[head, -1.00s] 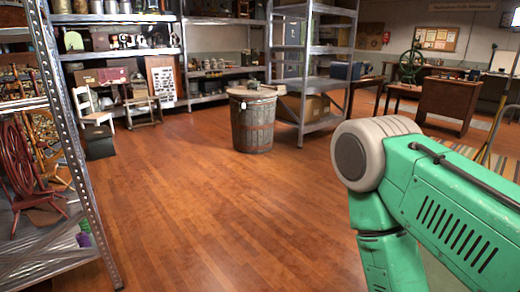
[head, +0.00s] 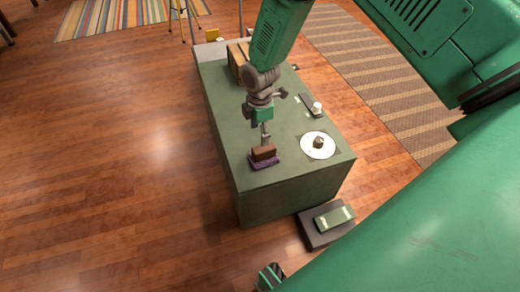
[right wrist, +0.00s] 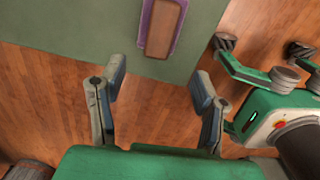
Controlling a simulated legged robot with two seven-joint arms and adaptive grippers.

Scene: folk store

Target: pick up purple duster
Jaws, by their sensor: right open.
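The purple duster (head: 279,160) has a brown wooden block on top and lies on the green cabinet top (head: 285,175), close to its left edge. My right gripper (head: 265,134) hangs downward, appearing just behind the duster in the head view; the height between them is hard to judge there. In the right wrist view my right gripper (right wrist: 158,71) is open and empty, its two fingers apart. The duster (right wrist: 164,28) lies beyond the fingertips, near the cabinet corner, not between the fingers. My left gripper is out of view.
A white disc with a dark knob (head: 318,146) and a dark bar with a white cylinder (head: 313,107) lie right of the duster. A wooden box (head: 237,60) sits at the cabinet's far end. A grey-and-green device (head: 325,226) is on the floor. The floor at left is clear.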

